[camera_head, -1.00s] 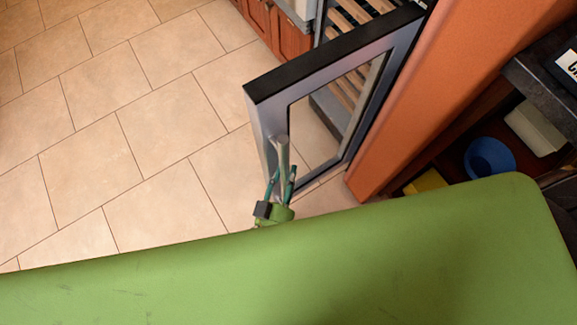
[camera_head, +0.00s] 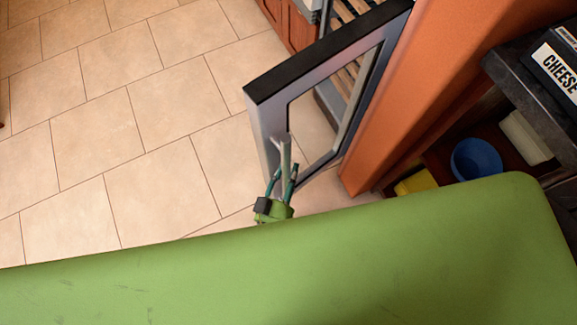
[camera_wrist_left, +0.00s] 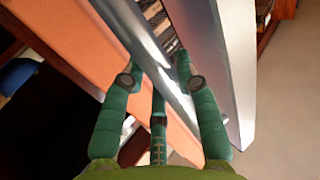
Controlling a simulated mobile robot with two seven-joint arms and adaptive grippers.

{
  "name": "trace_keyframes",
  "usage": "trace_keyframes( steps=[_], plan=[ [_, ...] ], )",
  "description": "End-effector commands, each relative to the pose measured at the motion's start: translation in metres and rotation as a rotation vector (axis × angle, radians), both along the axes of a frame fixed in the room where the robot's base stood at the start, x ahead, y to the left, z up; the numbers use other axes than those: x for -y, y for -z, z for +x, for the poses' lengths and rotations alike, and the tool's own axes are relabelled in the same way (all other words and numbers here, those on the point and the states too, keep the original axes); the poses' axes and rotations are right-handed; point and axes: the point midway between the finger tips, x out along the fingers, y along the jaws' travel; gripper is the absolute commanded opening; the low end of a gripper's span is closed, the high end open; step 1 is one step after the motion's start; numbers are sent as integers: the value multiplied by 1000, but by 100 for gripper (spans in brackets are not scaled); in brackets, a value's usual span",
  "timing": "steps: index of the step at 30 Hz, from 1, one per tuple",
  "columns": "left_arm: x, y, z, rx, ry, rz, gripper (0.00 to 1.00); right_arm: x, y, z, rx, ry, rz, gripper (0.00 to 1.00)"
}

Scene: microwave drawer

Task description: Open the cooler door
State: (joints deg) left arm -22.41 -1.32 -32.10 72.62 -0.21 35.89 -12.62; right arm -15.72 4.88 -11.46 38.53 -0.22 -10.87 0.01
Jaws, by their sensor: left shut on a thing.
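The cooler door (camera_head: 268,129) has a dark top edge, a grey metal frame and a glass pane. It stands swung out from the cooler (camera_head: 346,22), whose slatted wooden shelves show behind it. My left gripper (camera_head: 283,172) is at the door's free edge, shut on the upright metal door handle (camera_head: 285,152). The fingertips are partly hidden behind the handle and door. My right gripper is not in view.
An orange panel (camera_head: 400,110) stands right of the door. A shelf unit on the right holds a blue bowl (camera_head: 477,159), a yellow item (camera_head: 417,182) and a box marked CHEESE (camera_head: 556,68). Tiled floor (camera_head: 120,125) left of the door is clear.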

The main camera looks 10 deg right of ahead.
Motion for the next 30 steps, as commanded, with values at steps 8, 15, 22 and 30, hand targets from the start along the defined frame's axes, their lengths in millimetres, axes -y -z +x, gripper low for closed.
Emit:
trace_keyframes(
  steps=[8,15,22,30],
  plan=[
    [2,-2,1,4,0,-3,56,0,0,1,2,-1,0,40],
    [-1,-1,-3,1,-1,-2,56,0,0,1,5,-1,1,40],
    [-20,1,-36,-2,0,0,56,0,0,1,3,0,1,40],
    [-47,-1,-83,0,2,-1,56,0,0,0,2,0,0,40]
  ],
)
